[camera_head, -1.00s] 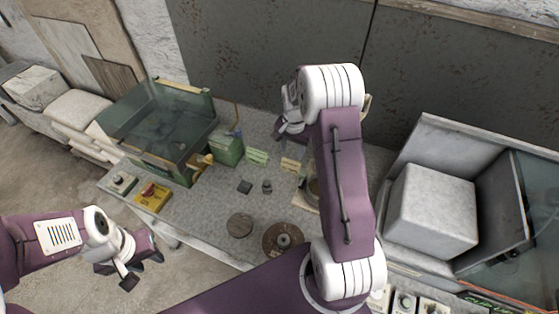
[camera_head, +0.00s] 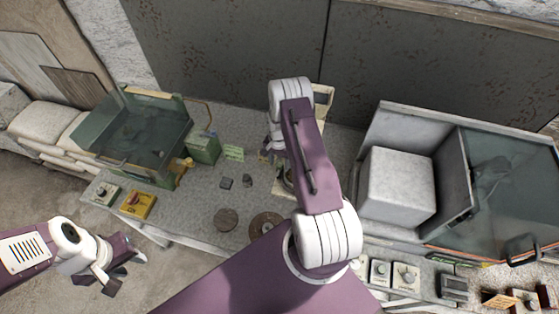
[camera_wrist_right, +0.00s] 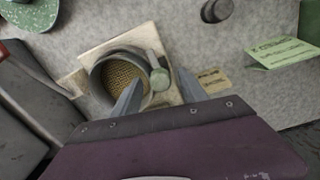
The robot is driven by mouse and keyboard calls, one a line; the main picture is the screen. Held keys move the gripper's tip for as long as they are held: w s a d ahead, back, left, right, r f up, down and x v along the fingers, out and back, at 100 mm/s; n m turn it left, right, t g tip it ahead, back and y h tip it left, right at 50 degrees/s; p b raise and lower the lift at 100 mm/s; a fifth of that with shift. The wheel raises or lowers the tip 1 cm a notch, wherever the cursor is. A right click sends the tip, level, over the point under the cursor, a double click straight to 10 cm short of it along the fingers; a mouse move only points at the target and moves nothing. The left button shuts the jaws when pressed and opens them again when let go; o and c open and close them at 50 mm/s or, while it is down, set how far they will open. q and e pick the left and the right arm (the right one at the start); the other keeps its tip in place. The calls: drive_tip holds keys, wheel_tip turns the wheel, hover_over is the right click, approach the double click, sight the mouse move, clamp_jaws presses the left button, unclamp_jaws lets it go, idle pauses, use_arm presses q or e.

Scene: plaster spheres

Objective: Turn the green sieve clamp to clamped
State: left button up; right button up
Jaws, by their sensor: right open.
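The round sieve (camera_wrist_right: 121,76), with a mesh floor, sits on a pale square plate (camera_wrist_right: 94,49) in the right wrist view. Its pale clamp arm ends in a green knob (camera_wrist_right: 160,79) on the sieve's right side. My right gripper (camera_wrist_right: 159,80) is open, with one finger on each side of the knob in the picture; I cannot tell whether they touch it. In the head view the sieve (camera_head: 288,180) is mostly hidden by my right arm. My left gripper (camera_head: 127,272) is open and empty at the lower left, off the bench.
A green glass-walled box (camera_head: 140,140) and a small green box (camera_head: 203,148) stand left on the bench. A yellow switch box (camera_head: 138,204) is near the front edge. A large cabinet with a pale block (camera_head: 397,187) stands right.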

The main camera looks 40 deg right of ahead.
drive_tip(key=shift+c, duration=0.2)
clamp_jaws()
